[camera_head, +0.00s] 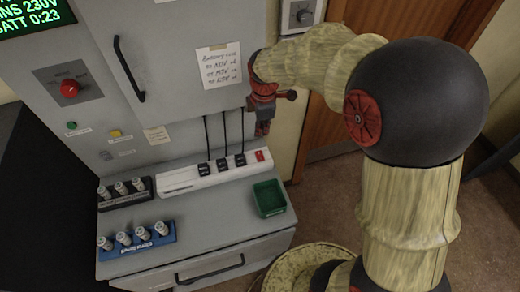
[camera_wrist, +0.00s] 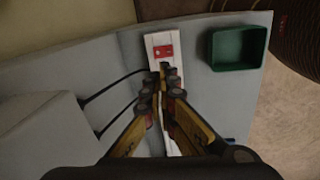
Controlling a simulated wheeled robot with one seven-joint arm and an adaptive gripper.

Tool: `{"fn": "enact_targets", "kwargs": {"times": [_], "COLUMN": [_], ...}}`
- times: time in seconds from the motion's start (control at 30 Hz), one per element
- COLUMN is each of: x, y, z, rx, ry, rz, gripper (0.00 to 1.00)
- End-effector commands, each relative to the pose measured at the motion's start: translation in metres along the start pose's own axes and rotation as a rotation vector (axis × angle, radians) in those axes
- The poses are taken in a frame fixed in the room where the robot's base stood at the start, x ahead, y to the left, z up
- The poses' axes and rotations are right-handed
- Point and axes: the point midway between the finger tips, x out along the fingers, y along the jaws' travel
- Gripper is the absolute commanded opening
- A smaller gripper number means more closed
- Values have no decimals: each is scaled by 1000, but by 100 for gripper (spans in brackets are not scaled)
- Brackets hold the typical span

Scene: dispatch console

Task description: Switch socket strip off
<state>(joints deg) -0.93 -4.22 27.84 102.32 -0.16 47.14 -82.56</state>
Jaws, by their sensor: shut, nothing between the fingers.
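The white socket strip (camera_head: 190,175) lies along the back of the grey console desk, with several black plugs and cables in it. Its red rocker switch (camera_head: 260,155) sits at the strip's right end. In the wrist view the red switch (camera_wrist: 163,51) is near the top end of the strip (camera_wrist: 155,38). My gripper (camera_head: 262,132) is above the right end of the strip, pointing down. In the wrist view its fingertips (camera_wrist: 166,72) are together, empty, and appear just short of the switch along the strip. Whether they touch anything cannot be told.
A green tray (camera_head: 269,198) stands on the desk right of the strip. A black battery holder (camera_head: 125,193) and a blue one (camera_head: 137,240) stand at left. Cables hang behind the strip. The desk's middle is clear.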

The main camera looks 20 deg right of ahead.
Motion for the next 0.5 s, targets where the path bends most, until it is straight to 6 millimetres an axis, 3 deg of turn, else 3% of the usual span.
{"fn": "enact_targets", "kwargs": {"times": [0.2, 0.5], "x": [0, 0], "y": [0, 0], "z": [0, 0], "rx": [-108, -114], "ry": [0, 0], "rz": [2, 2], "gripper": [0, 0]}}
